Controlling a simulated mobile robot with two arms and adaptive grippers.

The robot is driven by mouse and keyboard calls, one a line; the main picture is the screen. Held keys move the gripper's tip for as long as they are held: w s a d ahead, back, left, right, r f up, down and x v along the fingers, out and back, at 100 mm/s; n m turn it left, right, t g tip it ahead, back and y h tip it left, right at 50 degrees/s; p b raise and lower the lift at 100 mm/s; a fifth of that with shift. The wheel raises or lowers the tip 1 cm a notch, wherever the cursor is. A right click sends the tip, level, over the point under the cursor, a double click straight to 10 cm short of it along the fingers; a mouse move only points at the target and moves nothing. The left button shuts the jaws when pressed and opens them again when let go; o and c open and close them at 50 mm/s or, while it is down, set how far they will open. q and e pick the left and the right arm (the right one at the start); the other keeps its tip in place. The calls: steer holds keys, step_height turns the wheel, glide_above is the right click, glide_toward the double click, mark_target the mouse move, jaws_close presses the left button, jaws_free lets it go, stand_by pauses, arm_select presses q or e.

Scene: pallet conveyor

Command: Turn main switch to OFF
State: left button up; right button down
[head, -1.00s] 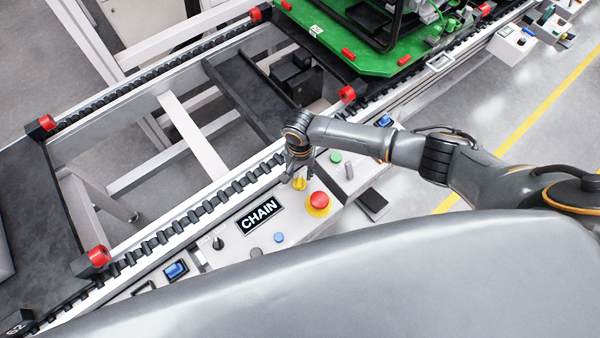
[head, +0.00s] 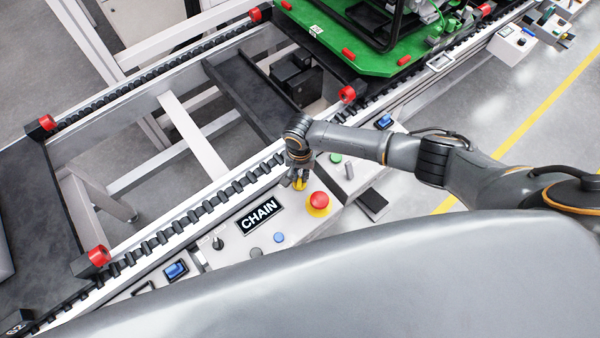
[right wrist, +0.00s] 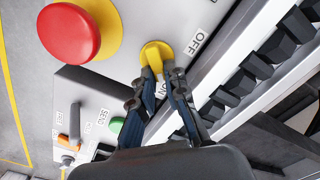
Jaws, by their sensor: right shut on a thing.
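The main switch is a yellow rotary knob (right wrist: 156,56) on the light grey control panel (head: 236,249). It also shows in the head view (head: 300,185), partly covered by my right gripper (head: 299,178). In the right wrist view my right gripper (right wrist: 166,72) is shut on the knob, one finger on each side. An OFF label (right wrist: 196,42) is printed to the right of the knob, and an ON label (right wrist: 162,88) lies between the fingers. The exact angle of the knob is hard to tell. My left gripper is not in view.
A red emergency button (head: 318,200) on a yellow base stands close beside the knob. A CHAIN sign (head: 260,216), a blue button (head: 279,238) and a black selector (head: 217,243) are on the same panel. The conveyor rail (head: 180,226) runs just behind it.

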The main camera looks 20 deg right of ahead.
steer(key=shift+n, duration=0.3)
steer(key=n, duration=0.1)
steer(key=n+p, duration=0.1)
steer(key=n, duration=0.1)
steer(key=shift+a+r+n, duration=0.1)
steer(key=shift+a+n, duration=0.15)
steer(key=shift+n, duration=0.15)
steer(key=n, duration=0.3)
steer(key=n+p, duration=0.1)
steer(key=shift+a+n, duration=0.25)
steer(key=shift+n, duration=0.05)
steer(key=n, duration=0.4)
steer(key=shift+s+a+p, duration=0.1)
steer(key=shift+a+p, duration=0.1)
steer(key=shift+p, duration=0.15)
steer(key=n, duration=0.4)
steer(key=shift+s+a+n, duration=0.15)
steer(key=shift+n, duration=0.15)
steer(key=c, duration=1.4)
jaws_free()
steer(key=shift+o, duration=0.2)
